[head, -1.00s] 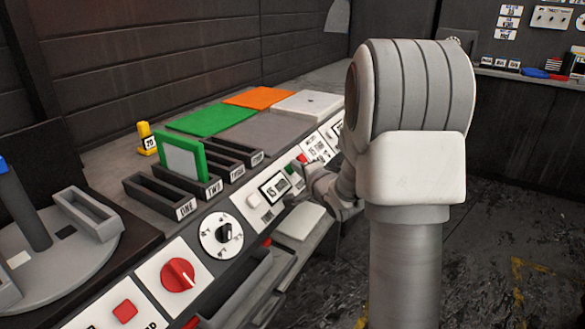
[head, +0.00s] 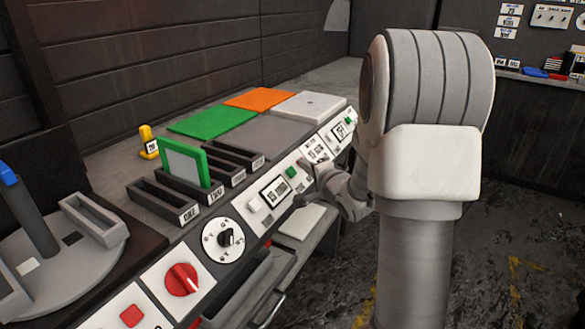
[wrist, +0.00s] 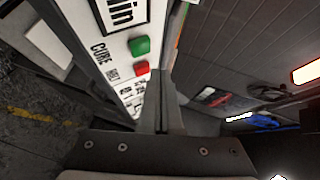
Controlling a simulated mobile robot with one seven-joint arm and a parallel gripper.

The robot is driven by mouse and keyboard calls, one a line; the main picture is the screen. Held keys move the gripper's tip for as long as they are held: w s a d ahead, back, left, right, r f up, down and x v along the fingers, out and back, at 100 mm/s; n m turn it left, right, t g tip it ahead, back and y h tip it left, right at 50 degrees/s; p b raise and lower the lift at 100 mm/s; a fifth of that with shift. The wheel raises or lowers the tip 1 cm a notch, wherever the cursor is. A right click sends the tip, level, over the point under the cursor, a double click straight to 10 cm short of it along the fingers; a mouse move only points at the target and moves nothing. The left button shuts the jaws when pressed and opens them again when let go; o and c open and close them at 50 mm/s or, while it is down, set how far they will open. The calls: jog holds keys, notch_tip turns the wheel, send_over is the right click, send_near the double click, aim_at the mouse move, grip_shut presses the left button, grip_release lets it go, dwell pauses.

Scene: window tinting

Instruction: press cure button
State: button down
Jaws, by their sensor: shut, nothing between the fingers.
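The control panel has a green button (head: 291,172) beside a small display (head: 275,192) in the head view. In the wrist view the green button (wrist: 139,46) stands next to a red button (wrist: 141,68), with the lettering CURE (wrist: 99,54) printed on the white panel beside them. I cannot tell from the print which button the word marks. My gripper (wrist: 163,80) is shut and empty, its fingertips close to the red button in that view. I cannot tell whether they touch the panel. In the head view my gripper (head: 302,199) is small, beside the panel.
A red knob (head: 181,279) and a black dial (head: 226,237) sit on the panel at the left. Slotted holders (head: 160,201) hold a green-framed plate (head: 185,163). Green (head: 212,121), orange (head: 253,99) and white (head: 310,106) sheets lie on the bench behind.

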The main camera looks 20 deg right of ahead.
jog(key=shift+s+d+r+p, duration=0.35)
jog(key=shift+s+r+p, duration=0.15)
jog(key=shift+r, duration=0.1)
jog(key=shift+s+d+r+p, duration=0.35)
jog(key=shift+s+r+p, duration=0.1)
jog(key=shift+r, duration=0.1)
jog(key=shift+w, duration=0.1)
jog(key=s+a+r+n+g+h, duration=0.3)
jog(key=s+a+r+n+g, duration=0.3)
jog(key=s, duration=0.5)
jog(key=s+a+n+g+y, duration=0.1)
jog(key=s+a+n+g, duration=0.1)
jog(key=s+a+n, duration=0.6)
jog(key=s+a+n+g+y, duration=0.1)
jog(key=s+a+n+g, duration=0.15)
jog(key=s, duration=1.05)
notch_tip(320, 180, up, 16)
jog(key=p, duration=1.6)
jog(key=shift+w+a+r+m, duration=0.15)
jog(key=shift+w+a+m, duration=0.05)
jog(key=shift+w+m, duration=0.15)
